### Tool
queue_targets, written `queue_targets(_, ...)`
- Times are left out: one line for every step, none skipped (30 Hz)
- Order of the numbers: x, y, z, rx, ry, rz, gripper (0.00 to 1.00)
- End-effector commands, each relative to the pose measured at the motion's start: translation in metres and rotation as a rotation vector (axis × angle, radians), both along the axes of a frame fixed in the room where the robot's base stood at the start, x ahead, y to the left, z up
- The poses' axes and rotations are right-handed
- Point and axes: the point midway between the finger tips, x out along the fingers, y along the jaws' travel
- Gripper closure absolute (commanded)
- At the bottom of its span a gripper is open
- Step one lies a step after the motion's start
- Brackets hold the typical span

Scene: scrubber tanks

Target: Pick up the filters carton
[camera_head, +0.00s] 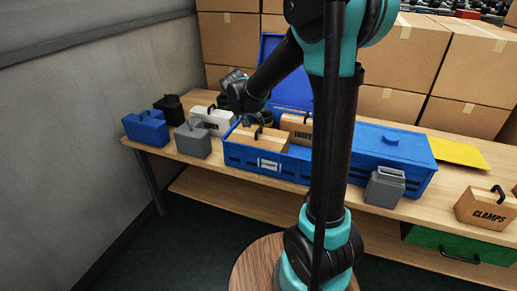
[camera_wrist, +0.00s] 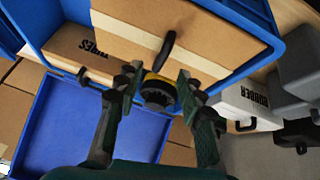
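A tan carton (camera_head: 258,138) with a pale tape strip stands in the left part of an open blue crate (camera_head: 233,158); no name is readable on it. In the wrist view this carton (camera_wrist: 205,35) lies ahead of my gripper (camera_wrist: 157,80), and its black handle (camera_wrist: 168,46) stands up between the lines of the two fingers. The fingers are spread apart and empty. In the head view my gripper (camera_head: 258,112) hangs just above the carton. A carton marked TUBES (camera_wrist: 80,45) stands beside it in the crate, also in the head view (camera_head: 296,124).
A black part with a yellow rim (camera_wrist: 157,90) shows between the fingers. The blue lid (camera_head: 290,92) stands up behind. A CLAMPS carton (camera_head: 485,210) stands far right.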

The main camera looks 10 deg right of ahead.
Motion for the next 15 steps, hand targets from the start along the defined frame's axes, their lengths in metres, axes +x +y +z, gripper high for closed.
queue_targets(0.003,-0.002,-0.006,0.000,0.000,-0.002,0.62)
queue_targets(0.005,-0.003,-0.010,0.000,0.000,-0.002,0.62)
queue_targets(0.008,-0.005,-0.015,0.000,0.001,-0.002,0.62)
queue_targets(0.009,-0.007,-0.019,0.000,0.001,-0.002,0.62)
queue_targets(0.011,-0.008,-0.023,0.000,0.001,-0.002,0.62)
queue_targets(0.013,-0.009,-0.026,0.001,0.001,-0.001,0.62)
queue_targets(0.014,-0.010,-0.029,0.000,0.000,-0.001,0.62)
queue_targets(0.015,-0.011,-0.031,0.000,0.000,-0.001,0.62)
queue_targets(0.017,-0.012,-0.034,0.000,0.000,-0.001,0.62)
queue_targets(0.017,-0.012,-0.035,0.000,0.000,-0.001,0.62)
queue_targets(0.018,-0.012,-0.036,0.001,-0.001,0.000,0.62)
queue_targets(0.018,-0.013,-0.037,0.001,-0.001,0.000,0.62)
queue_targets(0.018,-0.013,-0.037,0.001,-0.001,0.000,0.62)
queue_targets(0.018,-0.013,-0.037,0.001,0.000,0.001,0.62)
queue_targets(0.018,-0.013,-0.037,0.001,0.000,0.001,0.62)
